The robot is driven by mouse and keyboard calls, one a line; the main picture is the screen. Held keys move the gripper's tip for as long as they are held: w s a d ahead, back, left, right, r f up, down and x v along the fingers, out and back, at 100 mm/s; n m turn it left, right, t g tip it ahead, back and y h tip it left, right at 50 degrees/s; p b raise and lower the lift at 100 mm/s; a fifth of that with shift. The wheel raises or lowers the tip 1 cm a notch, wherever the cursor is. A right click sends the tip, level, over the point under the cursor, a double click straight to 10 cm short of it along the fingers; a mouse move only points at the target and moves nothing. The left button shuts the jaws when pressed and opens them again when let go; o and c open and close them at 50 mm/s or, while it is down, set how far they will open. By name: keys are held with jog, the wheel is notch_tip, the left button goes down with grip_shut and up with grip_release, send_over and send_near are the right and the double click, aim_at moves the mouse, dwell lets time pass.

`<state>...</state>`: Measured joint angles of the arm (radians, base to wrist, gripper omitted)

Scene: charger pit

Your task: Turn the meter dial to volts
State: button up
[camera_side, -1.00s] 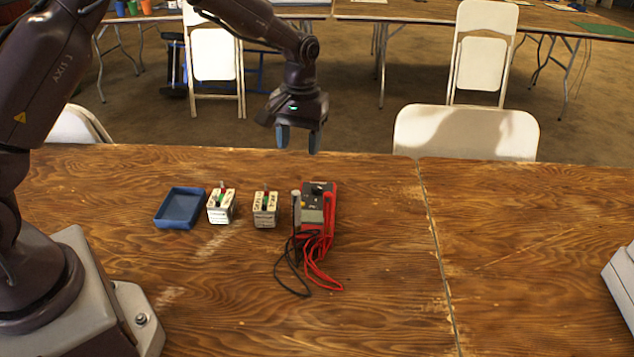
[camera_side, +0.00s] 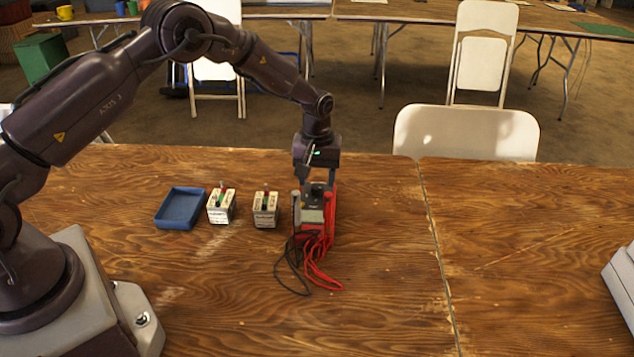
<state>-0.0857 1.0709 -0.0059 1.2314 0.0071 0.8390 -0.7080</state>
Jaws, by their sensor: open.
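The red and dark grey meter (camera_side: 313,215) lies on the wooden table, with a black and a red probe lead bunched at its near end. Its dial is at the far end, mostly hidden by my gripper, so I cannot tell its setting. My gripper (camera_side: 318,184) points down over the dial end of the meter with its jaws open. I cannot tell whether the fingers touch the dial.
Two small white boxes (camera_side: 221,206) (camera_side: 265,209) with coloured tops stand left of the meter. A blue tray (camera_side: 180,208) is further left. The red leads (camera_side: 321,262) trail toward the front. The table right of the meter is clear.

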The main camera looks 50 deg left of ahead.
jog(key=shift+f, duration=1)
jog(key=c, duration=0.9)
